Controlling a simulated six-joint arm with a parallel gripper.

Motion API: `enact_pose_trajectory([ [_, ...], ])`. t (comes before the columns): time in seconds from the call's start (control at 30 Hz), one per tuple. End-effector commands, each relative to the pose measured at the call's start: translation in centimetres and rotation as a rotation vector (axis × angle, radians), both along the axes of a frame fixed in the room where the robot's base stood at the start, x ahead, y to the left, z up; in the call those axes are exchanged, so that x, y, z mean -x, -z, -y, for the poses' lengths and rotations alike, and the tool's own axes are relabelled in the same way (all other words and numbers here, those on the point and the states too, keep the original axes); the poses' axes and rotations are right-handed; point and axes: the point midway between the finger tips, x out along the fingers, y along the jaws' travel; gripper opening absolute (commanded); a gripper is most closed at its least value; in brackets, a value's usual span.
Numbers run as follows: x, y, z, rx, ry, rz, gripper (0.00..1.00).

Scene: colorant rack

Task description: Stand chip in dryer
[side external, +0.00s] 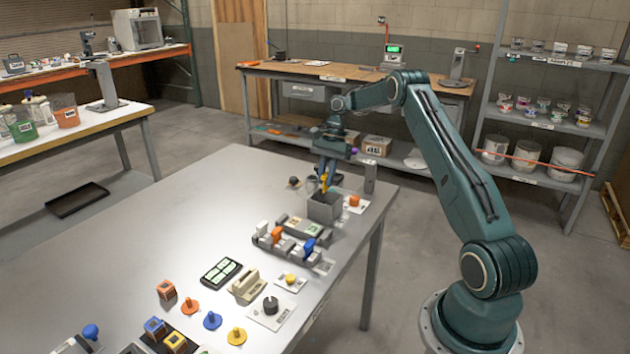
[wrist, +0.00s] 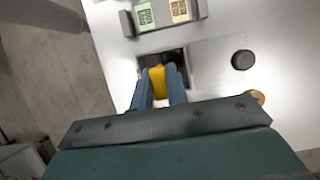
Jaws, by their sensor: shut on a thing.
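My gripper (side external: 325,178) is shut on a small yellow piece, seemingly the chip (wrist: 158,82). In the wrist view the piece sits between the two blue-grey fingers. In the side external view a bit of yellow (side external: 323,187) shows at the fingertips. The gripper points down over a grey open-topped box, seemingly the dryer (side external: 324,210). In the wrist view its dark opening (wrist: 174,57) lies around and beyond the fingertips. Whether the chip's lower edge is inside the opening I cannot tell.
A grey holder with green and orange squares (side external: 306,226) stands in front of the box. An orange-topped item (side external: 354,201) and a grey post (side external: 370,178) stand to its right. A black round knob (wrist: 242,60) shows in the wrist view. The table's left part (side external: 170,230) is clear.

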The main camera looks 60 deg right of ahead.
Motion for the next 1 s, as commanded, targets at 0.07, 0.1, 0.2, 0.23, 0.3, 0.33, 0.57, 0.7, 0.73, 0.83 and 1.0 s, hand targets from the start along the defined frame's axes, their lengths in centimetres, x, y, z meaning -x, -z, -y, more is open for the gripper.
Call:
enact_pose_trajectory([
  [0.07,0.0,0.0,0.0,0.000,-0.001,0.000,0.00],
  [0.1,0.0,0.0,0.0,0.000,-0.001,0.000,0.00],
  [0.2,0.0,0.0,0.0,0.000,-0.001,0.000,0.00],
  [0.23,0.0,0.0,0.0,0.000,-0.001,0.000,0.00],
  [0.3,0.0,0.0,0.0,0.000,-0.001,0.000,0.00],
  [0.33,0.0,0.0,0.0,0.000,-0.001,0.000,0.00],
  [0.57,0.0,0.4,-0.1,-0.001,-0.001,0.002,0.00],
  [0.7,0.0,0.9,-0.1,-0.001,-0.002,0.001,0.00],
  [0.73,0.0,1.1,-0.1,-0.001,-0.001,-0.001,0.00],
  [0.83,0.0,1.6,-0.1,-0.001,-0.002,0.000,0.00],
  [1.0,0.0,2.6,-0.1,-0.001,0.000,0.000,0.00],
])
